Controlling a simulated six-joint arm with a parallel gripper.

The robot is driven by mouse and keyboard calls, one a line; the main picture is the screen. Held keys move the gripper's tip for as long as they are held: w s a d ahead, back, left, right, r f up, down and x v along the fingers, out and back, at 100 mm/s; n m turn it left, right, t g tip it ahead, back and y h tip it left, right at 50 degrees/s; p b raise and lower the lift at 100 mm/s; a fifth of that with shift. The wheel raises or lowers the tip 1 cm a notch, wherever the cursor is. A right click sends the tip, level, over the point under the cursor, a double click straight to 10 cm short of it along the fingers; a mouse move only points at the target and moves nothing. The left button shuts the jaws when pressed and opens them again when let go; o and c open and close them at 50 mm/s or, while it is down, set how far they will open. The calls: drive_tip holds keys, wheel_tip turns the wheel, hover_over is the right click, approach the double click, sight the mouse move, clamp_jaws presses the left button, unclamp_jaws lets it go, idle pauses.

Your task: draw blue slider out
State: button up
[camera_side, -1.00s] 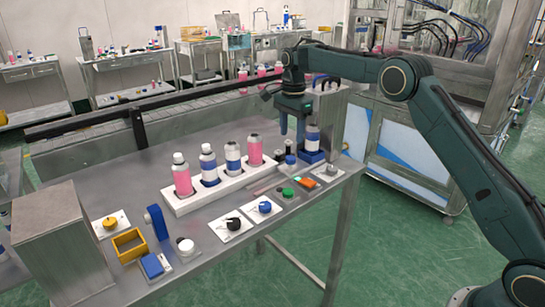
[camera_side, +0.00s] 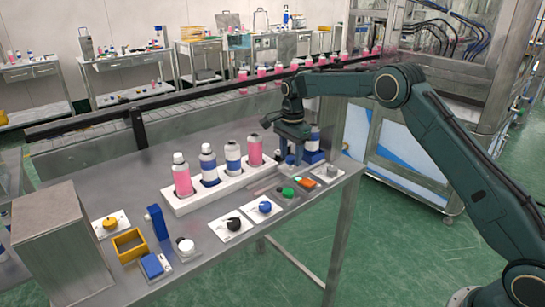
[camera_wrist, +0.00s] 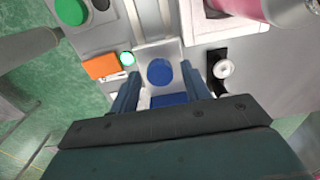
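The blue slider's round blue knob (camera_wrist: 160,72) sits on a pale rectangular plate in the wrist view. In the side view the blue knob (camera_side: 290,160) shows under my gripper (camera_side: 291,150), on the table's right part. In the wrist view my gripper (camera_wrist: 161,76) points down with its two blue fingers apart. One finger is on each side of the knob, with a gap on both sides. The fingers look empty. A further blue part (camera_wrist: 170,100) shows between the fingers, partly hidden by the gripper body.
A white rack (camera_side: 210,197) with several cans is to the left.

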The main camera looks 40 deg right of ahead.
clamp_jaws()
drive_tip(key=shift+a, duration=6.3)
drive_tip(key=shift+o, duration=0.9)
unclamp_jaws()
drive_tip(key=shift+a, duration=0.1)
drive_tip(key=shift+r, duration=0.2)
wheel_tip(320, 180, up, 14)
drive_tip(key=shift+f, duration=0.25)
